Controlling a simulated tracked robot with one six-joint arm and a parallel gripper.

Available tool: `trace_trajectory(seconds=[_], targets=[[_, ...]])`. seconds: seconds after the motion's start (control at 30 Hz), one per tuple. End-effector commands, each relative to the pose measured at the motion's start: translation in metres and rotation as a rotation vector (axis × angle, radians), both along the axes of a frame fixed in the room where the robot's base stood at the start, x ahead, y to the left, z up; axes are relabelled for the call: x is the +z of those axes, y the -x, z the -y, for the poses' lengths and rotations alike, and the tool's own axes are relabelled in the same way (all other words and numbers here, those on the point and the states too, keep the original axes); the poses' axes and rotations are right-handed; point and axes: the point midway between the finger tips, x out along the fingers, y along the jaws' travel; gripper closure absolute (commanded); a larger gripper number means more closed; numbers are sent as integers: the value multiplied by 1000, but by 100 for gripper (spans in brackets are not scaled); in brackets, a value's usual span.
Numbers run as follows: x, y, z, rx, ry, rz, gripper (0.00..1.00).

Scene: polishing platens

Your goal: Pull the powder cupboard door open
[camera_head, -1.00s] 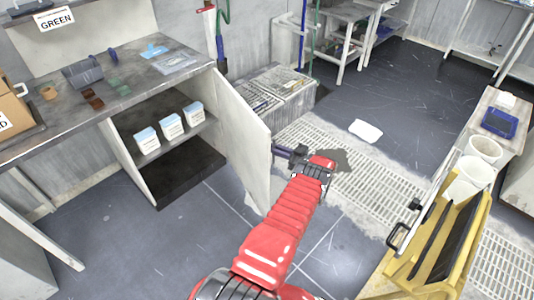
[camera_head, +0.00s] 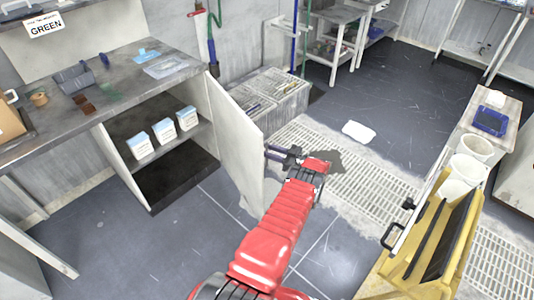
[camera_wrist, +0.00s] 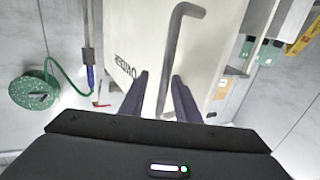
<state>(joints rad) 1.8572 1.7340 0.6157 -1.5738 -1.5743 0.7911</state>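The powder cupboard door (camera_head: 236,140) is a pale panel standing wide open at the right side of the cupboard (camera_head: 113,157) under the bench. Inside, several white-and-blue boxes (camera_head: 163,132) sit on the shelf. My gripper (camera_head: 267,153) is at the door's outer side, close to its free edge. In the wrist view, the grey bent bar handle (camera_wrist: 172,60) on the door face (camera_wrist: 115,30) runs between the two dark fingers of my gripper (camera_wrist: 160,78). The fingers are spread apart, with a gap visible beside the bar. The door face bears dark lettering, shown upside down.
A grey crate-like unit (camera_head: 270,95) stands behind the door. Floor grating (camera_head: 375,180) with a white sheet (camera_head: 358,132) nearby lies right of my arm. A yellow stand (camera_head: 440,240) and white buckets (camera_head: 468,165) are at the right. The floor before the cupboard is clear.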

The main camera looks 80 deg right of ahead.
Motion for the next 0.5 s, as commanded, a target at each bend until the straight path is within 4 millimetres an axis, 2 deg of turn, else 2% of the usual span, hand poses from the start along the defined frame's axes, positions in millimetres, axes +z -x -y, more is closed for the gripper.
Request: trace_trajectory(seconds=[0.27,0.5], targets=[[-1,5,-1,-1,-1,0,71],[-1,32,-9,-3,0,0,71]])
